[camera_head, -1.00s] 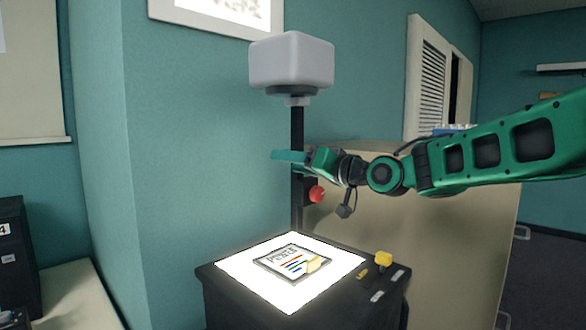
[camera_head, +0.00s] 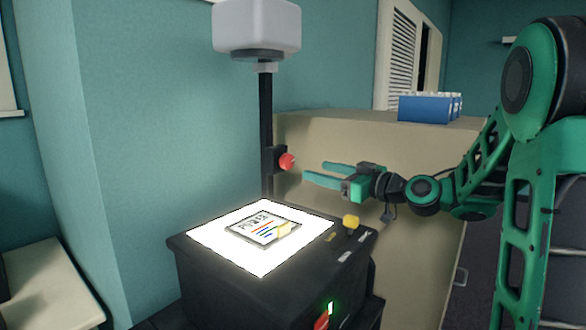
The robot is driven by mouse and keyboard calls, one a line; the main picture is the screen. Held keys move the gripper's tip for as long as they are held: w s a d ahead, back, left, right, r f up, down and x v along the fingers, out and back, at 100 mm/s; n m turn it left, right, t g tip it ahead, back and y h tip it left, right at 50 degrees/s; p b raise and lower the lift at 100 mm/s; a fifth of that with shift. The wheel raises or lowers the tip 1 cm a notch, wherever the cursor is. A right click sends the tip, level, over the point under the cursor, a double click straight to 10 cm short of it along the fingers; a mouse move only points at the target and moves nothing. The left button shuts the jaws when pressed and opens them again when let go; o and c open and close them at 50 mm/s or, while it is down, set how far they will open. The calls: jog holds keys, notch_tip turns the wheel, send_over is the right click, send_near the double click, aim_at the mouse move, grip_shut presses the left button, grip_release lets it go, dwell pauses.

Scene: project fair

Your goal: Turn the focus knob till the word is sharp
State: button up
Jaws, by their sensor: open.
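The overhead projector (camera_head: 215,278) is a black box with a bright, lit glass top. A black post rises behind it to a grey-white head (camera_head: 257,27). The red knob (camera_head: 287,161) sits on the right side of the post, about halfway up. A framed slide (camera_head: 262,229) with a word and coloured lines lies on the glass. My gripper (camera_head: 313,172) is open and empty, its two green fingers pointing left toward the red knob. A gap shows between the fingertips and the knob. The projected word is out of view.
A beige cabinet (camera_head: 420,148) behind bears a blue box (camera_head: 430,108). A pale ledge (camera_head: 45,285) is at left.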

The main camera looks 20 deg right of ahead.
aim_at(290, 164)
jog(key=x, duration=1)
jog(key=shift+w+a, duration=0.1)
jog(key=shift+a, duration=0.05)
jog(key=c, duration=1.1)
